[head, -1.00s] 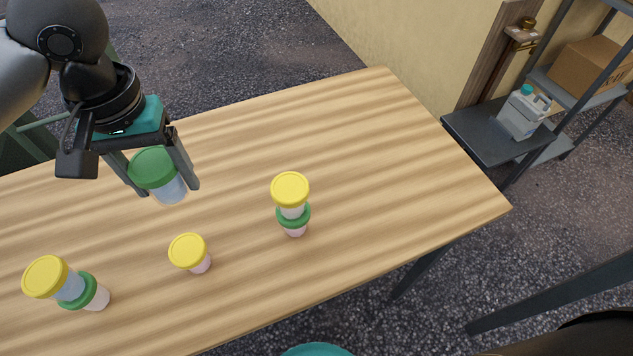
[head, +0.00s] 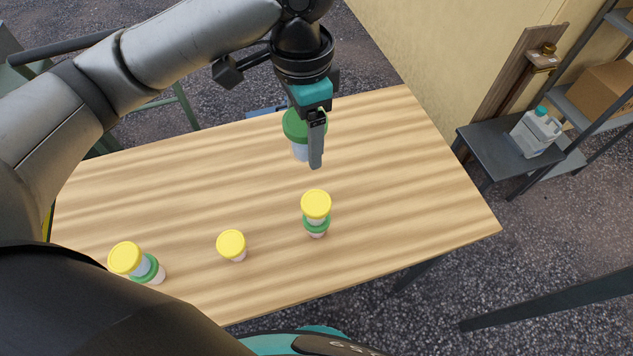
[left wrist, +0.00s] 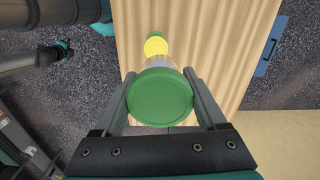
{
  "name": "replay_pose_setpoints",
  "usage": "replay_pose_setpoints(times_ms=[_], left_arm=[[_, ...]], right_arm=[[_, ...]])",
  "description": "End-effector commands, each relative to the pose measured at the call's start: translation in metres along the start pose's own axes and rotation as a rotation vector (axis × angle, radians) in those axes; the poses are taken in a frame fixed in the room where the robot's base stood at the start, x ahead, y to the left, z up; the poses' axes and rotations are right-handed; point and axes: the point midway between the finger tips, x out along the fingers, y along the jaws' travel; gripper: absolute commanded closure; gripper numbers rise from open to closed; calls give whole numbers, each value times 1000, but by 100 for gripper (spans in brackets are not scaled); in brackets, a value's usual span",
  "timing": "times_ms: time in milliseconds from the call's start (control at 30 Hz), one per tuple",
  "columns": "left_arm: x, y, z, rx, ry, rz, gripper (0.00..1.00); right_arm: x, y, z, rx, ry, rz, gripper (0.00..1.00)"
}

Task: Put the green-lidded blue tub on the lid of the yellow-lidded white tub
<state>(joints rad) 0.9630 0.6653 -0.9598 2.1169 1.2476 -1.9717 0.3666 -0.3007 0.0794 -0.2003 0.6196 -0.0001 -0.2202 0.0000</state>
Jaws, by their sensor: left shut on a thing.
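The green-lidded blue tub (head: 299,152) hangs in my left gripper (head: 315,160), above the far part of the table. In the left wrist view its green lid (left wrist: 160,97) sits between the two fingers of my left gripper (left wrist: 160,85), shut on it. The yellow-lidded white tub (head: 316,206) stands on a green-lidded pink tub (head: 316,228), nearer the front edge and apart from the held tub. A yellow lid (left wrist: 156,46) shows beyond the held tub in the left wrist view.
A yellow-lidded pink tub (head: 232,246) stands alone. Further left, a yellow-lidded blue tub (head: 126,258) sits on a green-lidded pale tub (head: 154,270). The table (head: 400,170) is clear on the right.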

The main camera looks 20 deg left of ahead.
Motion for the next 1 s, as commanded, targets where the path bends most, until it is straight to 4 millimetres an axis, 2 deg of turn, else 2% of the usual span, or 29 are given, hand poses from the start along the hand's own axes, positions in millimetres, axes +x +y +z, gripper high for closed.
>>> replay_pose_setpoints(times_ms=[33, 133, 300, 433, 567, 900, 1000], left_arm=[[-17, 2, -2, 57, 0, 2, 82], [-31, 5, -6, 161, 1, 2, 82], [-43, 9, -10, 281, 3, 3, 82], [-42, 10, -11, 319, 2, 3, 82], [-20, 11, -11, 325, -3, 7, 82], [72, 11, -10, 322, -3, 5, 82], [93, 11, -11, 322, -1, 4, 82]], right_arm=[[-19, 0, -2, 0, 1, 0, 0], [-34, 1, -4, 0, 2, 0, 0], [-49, 1, -6, 0, 2, 1, 0], [-52, 1, -6, 0, 3, 1, 0], [-49, 1, -6, 0, 3, 1, 0], [-40, 1, -5, 1, 3, 1, 0], [-38, 1, -5, 1, 2, 1, 0]])
